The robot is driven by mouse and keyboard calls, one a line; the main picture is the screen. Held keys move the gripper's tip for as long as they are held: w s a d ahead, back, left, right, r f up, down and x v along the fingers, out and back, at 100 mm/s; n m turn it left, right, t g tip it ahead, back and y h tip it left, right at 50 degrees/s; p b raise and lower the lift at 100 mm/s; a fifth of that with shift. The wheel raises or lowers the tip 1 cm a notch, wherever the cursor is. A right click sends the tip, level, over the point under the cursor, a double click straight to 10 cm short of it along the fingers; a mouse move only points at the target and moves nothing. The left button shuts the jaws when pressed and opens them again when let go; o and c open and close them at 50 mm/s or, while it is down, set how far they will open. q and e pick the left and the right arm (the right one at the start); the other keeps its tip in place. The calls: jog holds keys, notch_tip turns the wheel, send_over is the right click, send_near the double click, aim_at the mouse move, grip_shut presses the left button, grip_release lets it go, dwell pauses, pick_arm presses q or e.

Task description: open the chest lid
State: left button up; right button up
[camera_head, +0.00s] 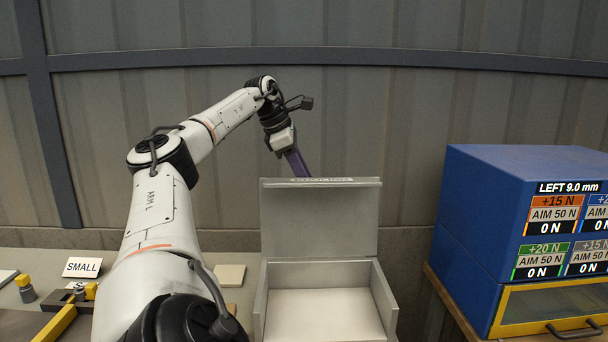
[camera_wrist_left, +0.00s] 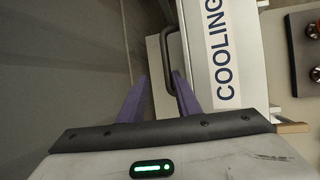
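The grey chest (camera_head: 385,298) stands in the lower middle of the head view. Its lid (camera_head: 320,222) is up, standing roughly upright at the back, and the pale inside shows. My left gripper (camera_head: 299,165) is behind the lid's top edge, its fingertips partly hidden by it. In the left wrist view, the lid (camera_wrist_left: 235,70) carries a COOLING label, and a dark looped handle (camera_wrist_left: 167,50) sits beside it. The purple fingers of my left gripper (camera_wrist_left: 161,76) are apart, with the handle between them, close to the right finger; a gap shows at the left finger. My right gripper is out of view.
A blue cabinet (camera_head: 475,215) with force readouts and a yellow drawer (camera_head: 548,304) stands at right. A SMALL sign (camera_head: 82,267), a yellow-topped piece (camera_head: 25,287) and a beige tile (camera_head: 230,275) lie at left. A ribbed wall (camera_head: 400,120) rises behind.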

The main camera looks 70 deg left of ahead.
pick_arm(q)
jog(key=p+v, duration=0.1)
jog(key=v, duration=0.9)
jog(key=shift+r, duration=0.2)
jog(key=shift+s+f, duration=0.1)
